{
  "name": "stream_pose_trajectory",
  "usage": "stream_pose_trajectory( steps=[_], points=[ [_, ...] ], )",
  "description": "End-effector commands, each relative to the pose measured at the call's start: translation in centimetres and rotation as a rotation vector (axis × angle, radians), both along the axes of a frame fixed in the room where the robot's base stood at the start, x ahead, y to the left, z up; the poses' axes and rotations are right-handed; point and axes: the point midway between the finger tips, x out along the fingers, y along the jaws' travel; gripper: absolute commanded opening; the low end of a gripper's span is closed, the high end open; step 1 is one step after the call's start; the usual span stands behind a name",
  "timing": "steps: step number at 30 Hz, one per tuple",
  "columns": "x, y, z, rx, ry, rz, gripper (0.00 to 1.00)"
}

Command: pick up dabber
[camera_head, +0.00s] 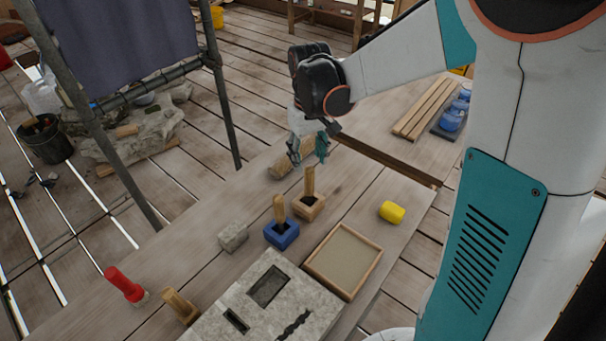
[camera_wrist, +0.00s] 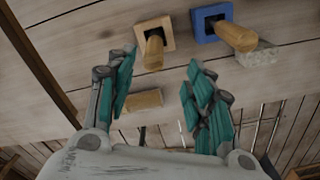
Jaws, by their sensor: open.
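My gripper (camera_head: 308,152) is open and empty above the work table, its teal fingers apart, and it shows in the wrist view too (camera_wrist: 161,64). Just below it in the head view, a wooden handle (camera_head: 309,181) stands upright in a square light-wood holder (camera_head: 318,207). In the wrist view this handle (camera_wrist: 154,50) lies ahead of the gap between the fingertips. A second wooden handle (camera_head: 279,209) stands in a blue holder (camera_head: 283,236). I cannot tell which of these is the dabber.
A wooden block (camera_wrist: 143,101) lies between the fingers in the wrist view. A grey stone block (camera_head: 233,237), a yellow piece (camera_head: 392,211), a shallow framed tray (camera_head: 373,254) and a carved stone slab (camera_head: 228,305) are on the table. A scaffold pole (camera_head: 135,190) stands along its left.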

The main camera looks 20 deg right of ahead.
Motion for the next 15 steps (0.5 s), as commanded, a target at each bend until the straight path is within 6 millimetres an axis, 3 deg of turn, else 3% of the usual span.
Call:
stream_pose_trajectory(
  steps=[9, 15],
  points=[
    [0.1, 0.0, -6.0, 0.0, -0.001, 0.0, 0.48],
    [0.1, -0.1, -7.8, 0.0, -0.001, 0.0, 0.48]
  ],
)
